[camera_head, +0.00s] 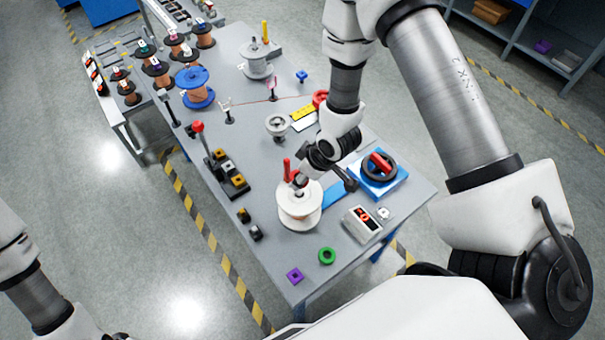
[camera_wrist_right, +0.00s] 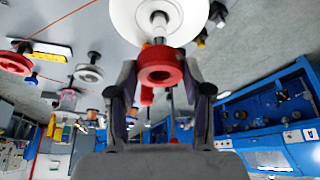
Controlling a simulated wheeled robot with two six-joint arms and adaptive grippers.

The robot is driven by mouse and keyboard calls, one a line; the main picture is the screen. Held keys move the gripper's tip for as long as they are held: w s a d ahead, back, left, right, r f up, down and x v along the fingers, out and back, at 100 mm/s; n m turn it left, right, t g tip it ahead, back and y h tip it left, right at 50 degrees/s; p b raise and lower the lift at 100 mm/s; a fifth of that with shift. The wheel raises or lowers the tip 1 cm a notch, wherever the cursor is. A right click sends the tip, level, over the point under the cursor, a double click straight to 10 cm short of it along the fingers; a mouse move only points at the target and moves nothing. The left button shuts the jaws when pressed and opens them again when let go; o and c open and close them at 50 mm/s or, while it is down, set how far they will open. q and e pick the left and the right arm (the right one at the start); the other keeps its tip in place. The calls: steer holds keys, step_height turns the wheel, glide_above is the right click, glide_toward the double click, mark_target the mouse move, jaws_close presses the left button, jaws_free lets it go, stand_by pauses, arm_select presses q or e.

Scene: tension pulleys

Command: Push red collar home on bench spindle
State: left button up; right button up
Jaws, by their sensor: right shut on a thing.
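The red collar (camera_wrist_right: 162,68) is a thick ring with a dark central hole, held between the two fingers of my right gripper (camera_wrist_right: 162,86). The metal bench spindle (camera_wrist_right: 158,27) runs from the white spool (camera_wrist_right: 150,8) towards the collar and appears lined up with it. I cannot tell how far the collar is on the spindle. In the head view, the white spool (camera_head: 300,215) stands near the table's front, with my right gripper (camera_head: 299,180) just above it. A red upright part (camera_head: 287,168) shows beside the fingers. My left gripper is out of view.
The table (camera_head: 350,225) holds a blue base with a black ring and red bar (camera_head: 379,166), a display box (camera_head: 361,224), a green ring (camera_head: 327,256), a purple square (camera_head: 295,275) and a red-knobbed lever (camera_head: 198,127). Copper spools (camera_head: 158,70) stand at the back left.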

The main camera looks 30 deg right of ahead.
mark_target(302, 192)
steer(key=shift+f, duration=0.15)
steer(key=shift+f+b, duration=1.15)
steer(key=shift+f, duration=0.2)
steer(key=shift+f, duration=0.1)
steer(key=shift+f+b, duration=1.1)
steer(key=shift+f, duration=0.35)
steer(key=shift+f, duration=0.25)
steer(key=shift+s+f, duration=0.15)
steer(key=shift+s, duration=0.05)
stand_by(0.8)
